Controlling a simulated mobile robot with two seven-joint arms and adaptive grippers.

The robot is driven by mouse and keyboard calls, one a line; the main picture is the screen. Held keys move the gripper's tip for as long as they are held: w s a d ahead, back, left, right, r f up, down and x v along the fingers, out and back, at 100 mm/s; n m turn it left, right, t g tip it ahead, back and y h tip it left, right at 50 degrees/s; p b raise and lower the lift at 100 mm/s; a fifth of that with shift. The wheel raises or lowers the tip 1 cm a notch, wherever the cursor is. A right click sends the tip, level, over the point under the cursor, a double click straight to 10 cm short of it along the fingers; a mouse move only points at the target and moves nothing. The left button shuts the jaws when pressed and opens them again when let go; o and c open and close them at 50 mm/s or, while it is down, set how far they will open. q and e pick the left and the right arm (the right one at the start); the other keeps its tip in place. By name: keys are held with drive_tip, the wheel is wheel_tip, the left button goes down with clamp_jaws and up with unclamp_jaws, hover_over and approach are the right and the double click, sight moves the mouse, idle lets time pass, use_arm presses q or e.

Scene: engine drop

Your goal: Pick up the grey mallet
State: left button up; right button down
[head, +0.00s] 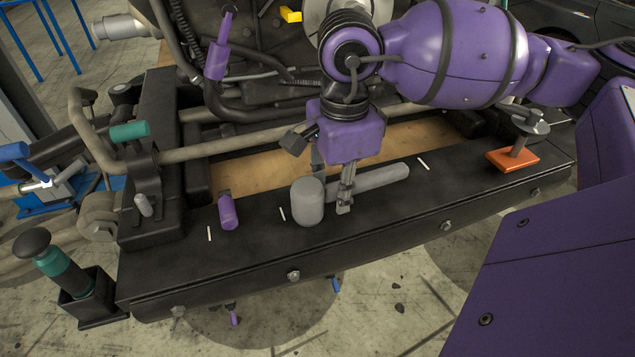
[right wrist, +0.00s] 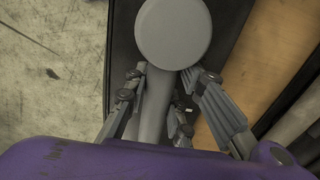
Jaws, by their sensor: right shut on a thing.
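The grey mallet (head: 307,203) lies on the black beam, its cylindrical head at the left and its handle (head: 382,178) running to the right and slightly back. My right gripper (head: 336,192) reaches down from above and is shut on the handle just beside the head. In the right wrist view the mallet's round head (right wrist: 173,33) shows at the top. The fingers (right wrist: 165,105) there stand on both sides of the handle. I cannot tell whether the mallet is touching the beam. My left gripper is not in view.
The black beam (head: 350,237) carries a purple-handled item (head: 228,212) left of the mallet and an orange block (head: 513,160) at the right. Short white marks lie between them. A green-handled lever (head: 130,131) stands at the left. Engine hoses and pipes fill the area behind.

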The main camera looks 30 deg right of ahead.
sight(307, 180)
drive_tip(key=shift+r, duration=0.3)
wheel_tip(307, 180, up, 2)
drive_tip(key=shift+r, duration=0.1)
drive_tip(key=a+r, duration=0.1)
drive_tip(key=r, duration=0.1)
drive_tip(key=w+a+r, duration=0.1)
drive_tip(key=a+r, duration=0.1)
drive_tip(key=w+a+r, duration=0.1)
drive_tip(key=r, duration=0.1)
drive_tip(key=shift+a+r, duration=0.1)
drive_tip(key=shift+a, duration=0.25)
drive_tip(key=w+a+r, duration=0.3)
drive_tip(key=a+r, duration=0.1)
drive_tip(key=a, duration=0.4)
drive_tip(key=shift+w, duration=0.35)
